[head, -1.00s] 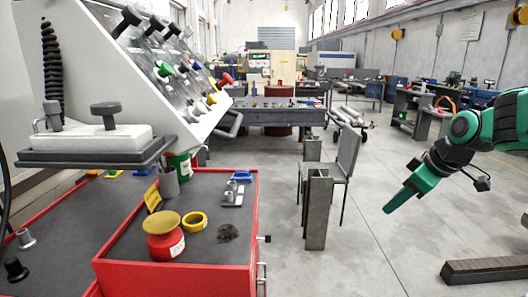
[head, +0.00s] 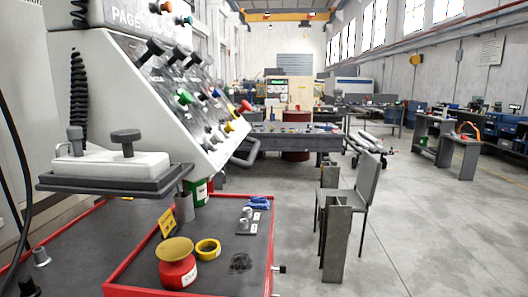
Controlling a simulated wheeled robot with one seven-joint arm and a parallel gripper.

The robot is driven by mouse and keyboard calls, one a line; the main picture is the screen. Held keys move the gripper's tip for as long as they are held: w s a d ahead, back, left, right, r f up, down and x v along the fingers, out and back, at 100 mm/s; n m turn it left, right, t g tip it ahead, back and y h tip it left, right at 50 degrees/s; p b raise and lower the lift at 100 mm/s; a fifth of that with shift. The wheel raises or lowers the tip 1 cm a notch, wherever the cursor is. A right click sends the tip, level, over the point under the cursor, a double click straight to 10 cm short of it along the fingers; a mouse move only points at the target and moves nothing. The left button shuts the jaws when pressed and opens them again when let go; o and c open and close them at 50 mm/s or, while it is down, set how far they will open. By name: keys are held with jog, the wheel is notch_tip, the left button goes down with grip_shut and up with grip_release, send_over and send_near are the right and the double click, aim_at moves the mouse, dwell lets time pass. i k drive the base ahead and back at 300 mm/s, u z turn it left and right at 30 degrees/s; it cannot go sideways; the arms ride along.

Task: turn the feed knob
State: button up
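A sloped white control panel (head: 110,95) stands at the upper left, seen at an angle. It carries several knobs: a large black knob (head: 152,50), a green knob (head: 185,98), a red knob (head: 244,107), a yellow knob (head: 230,126) and several more. Part of a heading shows at the top, but the small labels are too slanted to read, so I cannot tell which one is the feed knob. My gripper is not in view.
A red-edged cabinet (head: 188,290) below the panel holds a red pot (head: 177,268), a yellow ring (head: 208,248) and small parts. A grey shelf (head: 110,183) juts out below the panel. A metal chair (head: 352,205) stands right of the cabinet. The floor (head: 430,220) at right is clear.

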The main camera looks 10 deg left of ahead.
aim_at(179, 54)
jog(key=z, duration=0.4)
jog(key=i, duration=2.9)
jog(key=u, duration=2.95)
